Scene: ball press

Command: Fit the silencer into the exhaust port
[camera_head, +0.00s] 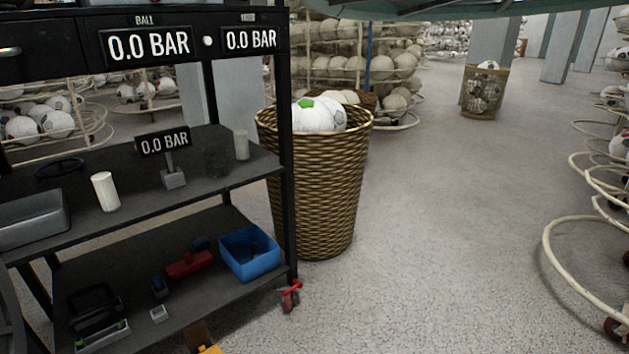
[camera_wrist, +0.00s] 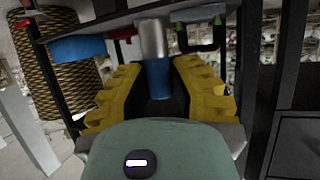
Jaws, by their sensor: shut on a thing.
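In the wrist view my gripper (camera_wrist: 153,70), with yellow ribbed fingers, is shut on a short cylinder (camera_wrist: 153,38), likely the silencer. Its far part is silver and its near part is blue. The cylinder points away from the wrist, and the fingers hide part of its sides. I cannot make out the exhaust port for certain in either view. In the head view a small yellow piece shows at the bottom edge; I cannot tell whether it belongs to my gripper.
A dark shelf rack (camera_head: 235,184) carries pressure displays, a white cylinder (camera_head: 104,190), a grey tray (camera_head: 32,218) and a blue bin (camera_head: 249,266). A wicker basket (camera_head: 318,190) of balls stands beside it. The floor (camera_head: 440,220) on the right is open.

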